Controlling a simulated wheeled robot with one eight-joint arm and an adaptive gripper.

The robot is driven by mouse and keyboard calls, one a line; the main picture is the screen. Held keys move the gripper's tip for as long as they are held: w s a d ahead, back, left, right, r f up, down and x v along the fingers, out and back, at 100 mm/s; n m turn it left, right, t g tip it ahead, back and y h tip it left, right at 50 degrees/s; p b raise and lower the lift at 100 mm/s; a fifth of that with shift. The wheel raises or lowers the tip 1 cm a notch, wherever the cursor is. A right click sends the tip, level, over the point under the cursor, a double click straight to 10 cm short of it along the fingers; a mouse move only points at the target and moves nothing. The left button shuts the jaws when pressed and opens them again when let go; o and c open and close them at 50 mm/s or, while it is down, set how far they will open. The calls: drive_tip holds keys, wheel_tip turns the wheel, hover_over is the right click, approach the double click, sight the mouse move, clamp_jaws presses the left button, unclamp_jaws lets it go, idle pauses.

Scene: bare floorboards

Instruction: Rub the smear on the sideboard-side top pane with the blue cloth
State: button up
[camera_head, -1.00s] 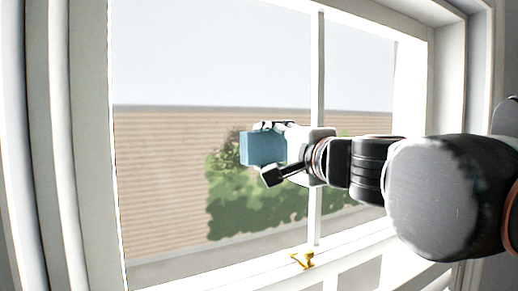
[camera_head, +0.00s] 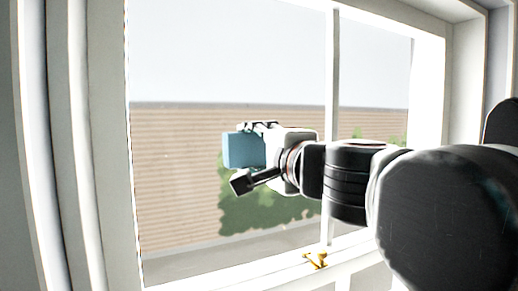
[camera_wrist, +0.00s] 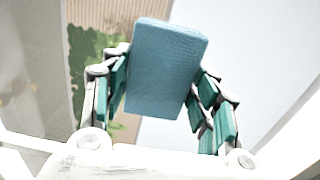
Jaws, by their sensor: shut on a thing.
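My gripper (camera_head: 250,156) is shut on the blue cloth (camera_head: 241,150), a folded block-shaped pad. In the wrist view the cloth (camera_wrist: 165,68) sits between the two green-padded fingers and sticks out past them. In the head view the gripper is in front of the left top pane (camera_head: 225,60), left of the upright glazing bar (camera_head: 333,100). I cannot tell whether the cloth touches the glass. I cannot make out a clear smear on the pane; the arm and cloth hide part of it.
A brass latch (camera_head: 317,260) sits on the rail below the panes. The white window frame (camera_head: 95,150) stands at the left. A bush (camera_head: 255,208) and a plank-like wall (camera_head: 175,160) show through the glass. No sideboard is in view.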

sight(221, 166)
drive_tip(key=shift+s+a, duration=0.3)
drive_tip(key=shift+a, duration=0.5)
drive_tip(key=shift+s+a, duration=0.35)
drive_tip(key=shift+a, duration=0.5)
drive_tip(key=shift+s+a, duration=0.3)
drive_tip(key=shift+a, duration=0.5)
drive_tip(key=shift+a+f+b, duration=0.1)
drive_tip(key=shift+f+b, duration=0.2)
drive_tip(key=shift+f, duration=0.6)
drive_tip(key=shift+w+d, duration=2.25)
drive_tip(key=shift+d, duration=3.35)
drive_tip(key=shift+s+a+f+p, duration=0.25)
drive_tip(key=shift+s+a, duration=0.5)
drive_tip(key=shift+a, duration=1.1)
drive_tip(key=shift+s+a+f+p, duration=0.25)
drive_tip(key=shift+s+a, duration=0.55)
drive_tip(key=shift+a, duration=1)
drive_tip(key=shift+s+a+f+p, duration=0.2)
drive_tip(key=shift+s+a, duration=0.55)
drive_tip(key=shift+a, duration=1.1)
drive_tip(key=shift+s, duration=0.15)
drive_tip(key=shift+s+p, duration=0.25)
drive_tip(key=shift+p, duration=0.1)
drive_tip(key=shift+p+v, duration=1.05)
drive_tip(key=shift+v, duration=1.45)
drive_tip(key=shift+d+f, duration=0.1)
